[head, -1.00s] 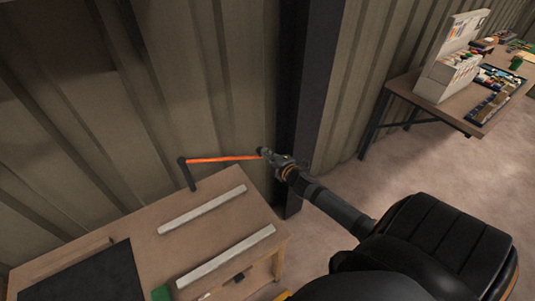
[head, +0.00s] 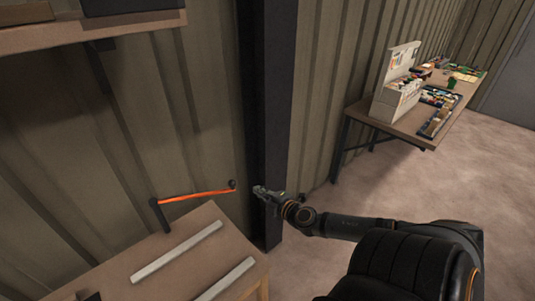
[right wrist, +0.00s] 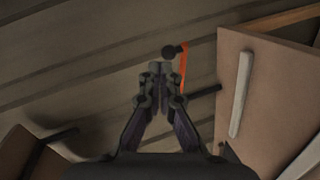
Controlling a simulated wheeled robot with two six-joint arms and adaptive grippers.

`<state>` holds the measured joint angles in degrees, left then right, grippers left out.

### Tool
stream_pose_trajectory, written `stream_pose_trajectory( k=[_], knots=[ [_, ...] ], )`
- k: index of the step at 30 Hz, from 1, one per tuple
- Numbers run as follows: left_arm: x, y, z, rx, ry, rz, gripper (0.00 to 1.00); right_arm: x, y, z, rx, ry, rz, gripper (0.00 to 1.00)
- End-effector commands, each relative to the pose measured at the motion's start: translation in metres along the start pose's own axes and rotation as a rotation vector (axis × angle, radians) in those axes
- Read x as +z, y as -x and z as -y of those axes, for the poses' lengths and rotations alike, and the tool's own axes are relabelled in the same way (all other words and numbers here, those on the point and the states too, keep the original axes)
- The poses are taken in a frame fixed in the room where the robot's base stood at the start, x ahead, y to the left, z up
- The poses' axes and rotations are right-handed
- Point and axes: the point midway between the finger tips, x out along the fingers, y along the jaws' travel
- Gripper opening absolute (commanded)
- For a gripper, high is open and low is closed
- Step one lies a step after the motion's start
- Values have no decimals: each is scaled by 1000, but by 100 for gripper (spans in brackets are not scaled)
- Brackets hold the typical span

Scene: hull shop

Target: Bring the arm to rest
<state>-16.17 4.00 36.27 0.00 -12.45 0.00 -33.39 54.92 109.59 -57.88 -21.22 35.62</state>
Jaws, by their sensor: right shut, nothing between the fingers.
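My right gripper (head: 259,190) is shut and empty. In the head view it is just right of the black knob end of an orange bar (head: 196,195), with a small gap between them. The bar runs from a black post (head: 159,215) at the bench's back edge toward the right. In the right wrist view the closed fingertips (right wrist: 161,66) are in the middle, and the bar's knob (right wrist: 169,52) shows just beyond them. The orange bar (right wrist: 184,66) passes to their right. My left gripper is not in view.
A wooden bench (head: 193,227) with two pale strips (head: 177,252) is at the lower left. A dark steel column (head: 271,150) stands behind the gripper. A shelf (head: 120,30) is at upper left. A table (head: 410,125) with a white box and trays is at right. Floor between is clear.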

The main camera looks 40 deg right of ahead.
Motion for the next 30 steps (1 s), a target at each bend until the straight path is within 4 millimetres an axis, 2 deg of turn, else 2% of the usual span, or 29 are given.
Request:
stream_pose_trajectory(
  k=[3,9,21,23,26,29,30],
  knots=[
    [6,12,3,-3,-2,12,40,7,14,-4,-5,6,2,0],
    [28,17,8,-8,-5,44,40,12,24,-5,-1,-1,-2,0],
    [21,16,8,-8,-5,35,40,13,25,-4,1,-6,-1,0],
    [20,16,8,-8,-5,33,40,19,24,-1,-2,-12,16,0],
    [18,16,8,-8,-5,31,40,56,24,17,-23,-46,110,0],
    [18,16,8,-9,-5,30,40,120,34,60,-76,-125,280,0],
    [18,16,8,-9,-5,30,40,146,42,85,-107,-167,356,0]
  ],
)
